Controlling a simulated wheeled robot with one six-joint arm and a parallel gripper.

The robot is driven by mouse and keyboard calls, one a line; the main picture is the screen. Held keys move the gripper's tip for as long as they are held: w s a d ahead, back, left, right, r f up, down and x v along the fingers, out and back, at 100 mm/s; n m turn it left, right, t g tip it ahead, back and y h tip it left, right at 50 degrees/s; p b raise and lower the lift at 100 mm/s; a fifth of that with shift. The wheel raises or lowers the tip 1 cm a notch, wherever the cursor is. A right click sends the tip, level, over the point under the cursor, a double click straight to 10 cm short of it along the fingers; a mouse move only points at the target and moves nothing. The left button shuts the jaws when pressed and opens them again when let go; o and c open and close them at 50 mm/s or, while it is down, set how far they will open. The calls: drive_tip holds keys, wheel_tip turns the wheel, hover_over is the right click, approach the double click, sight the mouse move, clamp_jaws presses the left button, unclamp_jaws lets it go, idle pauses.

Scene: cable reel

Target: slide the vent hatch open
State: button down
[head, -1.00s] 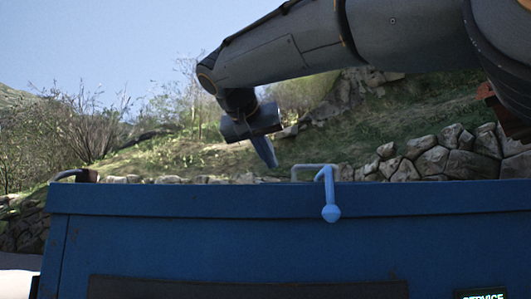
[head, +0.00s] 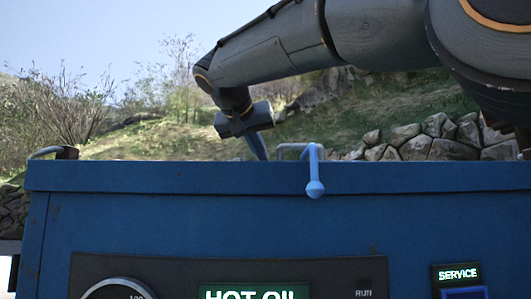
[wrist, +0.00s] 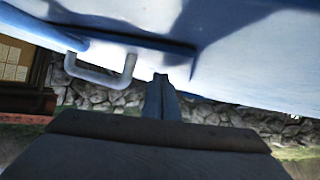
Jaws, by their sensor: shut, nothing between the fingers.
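The vent hatch cannot be made out for certain; the top of the blue cabinet (head: 170,178) is seen edge-on in the head view. A grey U-shaped handle (head: 290,147) stands on that top, and it also shows in the wrist view (wrist: 128,70) on a pale blue surface (wrist: 262,50). My gripper (head: 261,154) is shut and empty, pointing down just left of the grey handle in the head view. In the wrist view my gripper (wrist: 161,82) is beside the handle with a gap between them. Whether the fingertips touch the cabinet top is hidden.
A light blue lever with a ball end (head: 315,187) hangs over the cabinet's front edge, close right of the grey handle. A dark panel (head: 150,270) with a gauge and a green display is on the front. A stone wall (head: 440,140) stands behind.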

drive_tip(key=shift+s+d+b, duration=0.15)
drive_tip(key=shift+d+b, duration=0.9)
drive_tip(key=shift+d, duration=2.45)
drive_tip(key=shift+s+d+b, duration=0.1)
drive_tip(key=shift+d+b, duration=0.95)
drive_tip(key=shift+d, duration=2.45)
drive_tip(key=shift+s+d, duration=0.15)
drive_tip(key=shift+d, duration=3.2)
drive_tip(key=shift+s+d, duration=0.1)
drive_tip(key=shift+d, duration=3.25)
drive_tip(key=shift+a+r+p, duration=0.55)
drive_tip(key=shift+r+p, duration=0.1)
drive_tip(key=shift+r, duration=0.1)
drive_tip(key=shift+a+r+p, duration=0.55)
drive_tip(key=shift+r+p, duration=0.05)
drive_tip(key=shift+r, duration=0.15)
drive_tip(key=s, duration=0.3)
drive_tip(key=s+r+b, duration=0.1)
drive_tip(key=s, duration=0.2)
drive_tip(key=s+b, duration=0.1)
drive_tip(key=s, duration=0.2)
drive_tip(key=shift+s+a+r, duration=0.15)
drive_tip(key=shift+s+r, duration=0.15)
drive_tip(key=shift+s, duration=0.05)
drive_tip(key=s+b, duration=0.1)
drive_tip(key=b, duration=0.2)
drive_tip(key=shift+s+r+b, duration=0.2)
drive_tip(key=shift+s+b, duration=0.35)
drive_tip(key=shift+s, duration=0.05)
